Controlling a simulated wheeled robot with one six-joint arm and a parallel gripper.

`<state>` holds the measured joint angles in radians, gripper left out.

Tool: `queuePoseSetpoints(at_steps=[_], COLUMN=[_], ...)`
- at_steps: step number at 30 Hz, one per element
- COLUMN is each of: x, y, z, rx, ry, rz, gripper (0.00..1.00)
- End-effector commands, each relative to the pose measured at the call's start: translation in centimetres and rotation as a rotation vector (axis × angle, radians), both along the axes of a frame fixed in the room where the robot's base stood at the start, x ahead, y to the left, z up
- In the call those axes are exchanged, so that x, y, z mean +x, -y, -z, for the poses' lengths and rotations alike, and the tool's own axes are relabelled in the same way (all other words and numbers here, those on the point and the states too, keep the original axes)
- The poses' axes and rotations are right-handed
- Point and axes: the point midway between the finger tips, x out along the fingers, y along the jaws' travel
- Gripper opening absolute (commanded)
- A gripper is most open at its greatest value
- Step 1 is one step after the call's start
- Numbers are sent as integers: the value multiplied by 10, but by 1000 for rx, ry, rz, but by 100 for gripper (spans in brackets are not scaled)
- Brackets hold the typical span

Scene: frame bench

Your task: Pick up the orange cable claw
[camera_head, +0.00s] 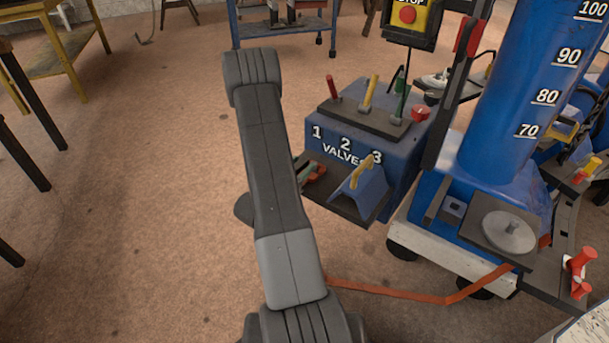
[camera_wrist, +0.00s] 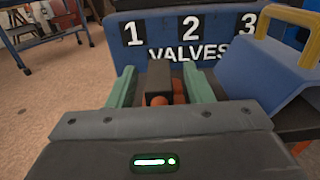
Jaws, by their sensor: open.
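The orange cable claw (camera_wrist: 179,91) shows in the wrist view as orange pieces beside a dark upright part, low between my green fingers. Its lower part is hidden behind my gripper body. My gripper (camera_wrist: 161,88) is open, with one finger on each side of the claw. I cannot tell whether either finger touches it. In the head view a bit of orange (camera_head: 317,172) shows at the tray by the valve box, just right of my arm. My gripper is mostly hidden there by the arm.
A blue valve box (camera_head: 345,150) with levers and the numbers 1, 2, 3 stands right behind the tray (camera_head: 335,202). A blue block (camera_head: 362,195) with a yellow handle sits close to the right. A large blue cylinder (camera_head: 520,100) stands further right.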

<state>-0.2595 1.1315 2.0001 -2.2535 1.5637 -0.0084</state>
Motion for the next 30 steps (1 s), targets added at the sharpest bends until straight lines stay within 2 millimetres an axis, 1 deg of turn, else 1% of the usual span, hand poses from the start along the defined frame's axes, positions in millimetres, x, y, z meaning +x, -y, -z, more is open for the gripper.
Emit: queuePoseSetpoints(at_steps=[7,8,12,15,25,28,30], x=[2,2,2,2,2,2,3], y=[1,1,1,1,1,1,1], z=[0,0,0,0,-3,-11,-21], rx=[-1,-1,-1,-1,0,-1,1], ry=[1,1,1,1,4,6,8], rz=[-1,-1,-1,-1,0,0,0], gripper=[46,44,17,0,0,0,0])
